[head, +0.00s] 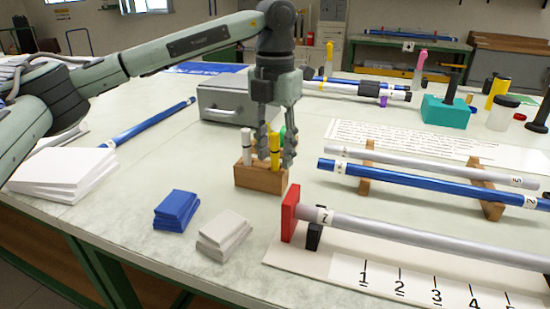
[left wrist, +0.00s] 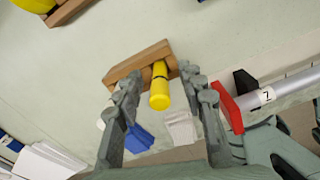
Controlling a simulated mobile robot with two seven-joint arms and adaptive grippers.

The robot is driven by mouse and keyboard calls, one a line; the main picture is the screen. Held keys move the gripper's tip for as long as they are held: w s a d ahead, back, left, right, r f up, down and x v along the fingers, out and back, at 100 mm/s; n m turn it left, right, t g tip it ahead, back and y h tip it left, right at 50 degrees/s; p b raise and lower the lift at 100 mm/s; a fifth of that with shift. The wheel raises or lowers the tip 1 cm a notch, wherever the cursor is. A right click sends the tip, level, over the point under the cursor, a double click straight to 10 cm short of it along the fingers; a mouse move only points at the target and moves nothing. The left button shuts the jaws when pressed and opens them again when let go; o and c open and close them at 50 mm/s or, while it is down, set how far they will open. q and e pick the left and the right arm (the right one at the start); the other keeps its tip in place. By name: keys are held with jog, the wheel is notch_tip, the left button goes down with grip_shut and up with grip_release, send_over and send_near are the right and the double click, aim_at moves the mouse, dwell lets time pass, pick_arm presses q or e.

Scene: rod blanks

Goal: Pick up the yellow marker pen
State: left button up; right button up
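The yellow marker pen (head: 274,150) stands upright in a small wooden block holder (head: 258,180) on the table. A white pen (head: 247,147) stands in the same holder to its left. My left gripper (head: 276,158) is over the holder with its fingers pointing down, one on each side of the yellow pen. In the left wrist view the yellow pen (left wrist: 159,92) shows between the spread fingers (left wrist: 161,85), with gaps on both sides. The wooden holder (left wrist: 138,66) lies behind it.
A grey box (head: 225,103) stands behind the holder. Blue pads (head: 176,210) and pale pads (head: 223,235) lie in front. A red end stop (head: 289,213) and a grey rod (head: 400,234) are close on the right. The table left of the holder is clear.

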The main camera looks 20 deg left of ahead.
pick_arm(q)
jog(key=shift+c, duration=0.7)
grip_shut()
jog(key=shift+r, duration=0.1)
